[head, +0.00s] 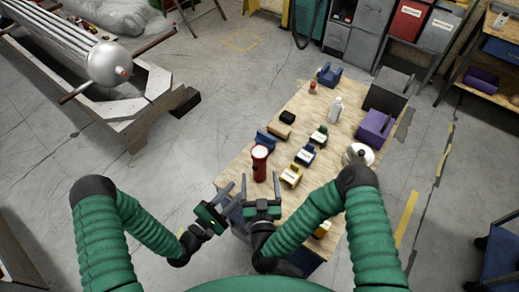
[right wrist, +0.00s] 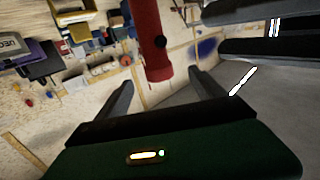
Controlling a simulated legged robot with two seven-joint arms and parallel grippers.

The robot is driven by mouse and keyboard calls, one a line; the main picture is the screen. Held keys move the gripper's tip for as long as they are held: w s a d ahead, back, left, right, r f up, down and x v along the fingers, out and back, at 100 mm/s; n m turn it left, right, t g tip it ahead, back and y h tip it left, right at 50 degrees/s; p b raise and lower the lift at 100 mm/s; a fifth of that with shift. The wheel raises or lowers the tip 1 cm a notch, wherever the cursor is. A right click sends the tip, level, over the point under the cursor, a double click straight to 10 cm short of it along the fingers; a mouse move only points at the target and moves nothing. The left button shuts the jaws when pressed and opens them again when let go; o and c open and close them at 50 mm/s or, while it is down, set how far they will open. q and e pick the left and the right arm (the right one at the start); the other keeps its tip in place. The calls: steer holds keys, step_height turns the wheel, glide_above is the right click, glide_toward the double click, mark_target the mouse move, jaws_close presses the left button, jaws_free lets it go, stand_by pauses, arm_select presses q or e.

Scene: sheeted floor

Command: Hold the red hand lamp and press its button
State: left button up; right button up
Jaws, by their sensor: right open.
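The red hand lamp (head: 260,167) stands upright on the wooden table, its pale round lens facing up. In the right wrist view the red lamp body (right wrist: 150,35) hangs down from the top edge, with a dark round button (right wrist: 160,42) on its side. My right gripper (head: 262,190) is open and empty in front of the lamp. In the right wrist view its two fingers (right wrist: 162,82) are spread, with the lamp end just past the tips and apart from them. My left gripper (head: 230,194) is left of the right one, fingers apart and empty; its fingers also show in the right wrist view (right wrist: 262,30).
Small blue, yellow and green labelled blocks (head: 291,176) stand right of the lamp. A blue block (head: 265,139) is close behind it. A white bottle (head: 335,109), a purple bin (head: 374,127) and a silver kettle (head: 358,154) line the table's right side.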

mark_target(259, 148)
steer(key=w, duration=0.7)
steer(key=w+r, duration=0.1)
steer(key=w, duration=0.3)
steer(key=shift+w, duration=0.35)
steer(key=shift+w+a, duration=0.1)
steer(key=shift+w, duration=0.3)
arm_select(q)
steer(key=shift+a, duration=0.1)
arm_select(e)
steer(key=shift+a+f, duration=0.1)
steer(key=c, duration=1.6)
arm_select(q)
jaws_close()
